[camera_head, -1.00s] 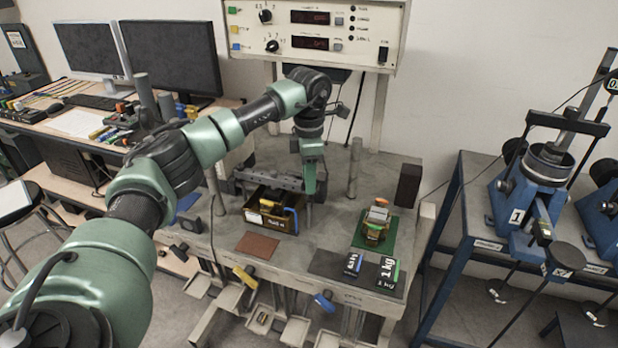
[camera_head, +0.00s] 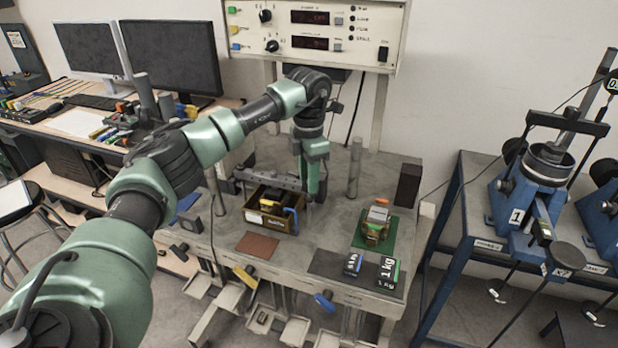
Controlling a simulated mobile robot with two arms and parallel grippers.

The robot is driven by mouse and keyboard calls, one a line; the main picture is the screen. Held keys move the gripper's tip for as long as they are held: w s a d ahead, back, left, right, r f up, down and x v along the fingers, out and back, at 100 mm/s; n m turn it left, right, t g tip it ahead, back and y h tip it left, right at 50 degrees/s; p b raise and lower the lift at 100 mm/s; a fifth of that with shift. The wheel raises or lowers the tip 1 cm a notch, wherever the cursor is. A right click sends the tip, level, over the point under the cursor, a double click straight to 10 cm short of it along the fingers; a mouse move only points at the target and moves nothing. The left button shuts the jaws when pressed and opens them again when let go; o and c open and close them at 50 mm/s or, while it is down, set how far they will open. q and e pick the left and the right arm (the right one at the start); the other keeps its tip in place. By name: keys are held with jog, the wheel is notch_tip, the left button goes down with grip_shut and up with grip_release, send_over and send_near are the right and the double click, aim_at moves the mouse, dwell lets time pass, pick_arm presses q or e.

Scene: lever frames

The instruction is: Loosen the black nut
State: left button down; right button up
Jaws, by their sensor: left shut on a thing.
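My left gripper (camera_head: 313,197) points down at the right end of a grey metal bar (camera_head: 268,180) on the bench. It is shut on a small dark part there, which appears to be the black nut. The fingers hide most of that part, so its shape and thread do not show. My left arm reaches in from the left and bends down over the bench. My right gripper is not in view.
An open brown box (camera_head: 250,217) with tools stands just in front of the bar. A metal post (camera_head: 354,168) rises to the right of my gripper.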

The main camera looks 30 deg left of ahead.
pick_arm(q)
jog(key=c, duration=1.1)
grip_release()
jog(key=shift+o, duration=0.2)
jog(key=shift+r, duration=0.1)
notch_tip(320, 180, up, 7)
jog(key=shift+f+b, duration=0.1)
jog(key=shift+b, duration=1.05)
jog(key=shift+r, duration=0.45)
jog(key=shift+f, duration=0.1)
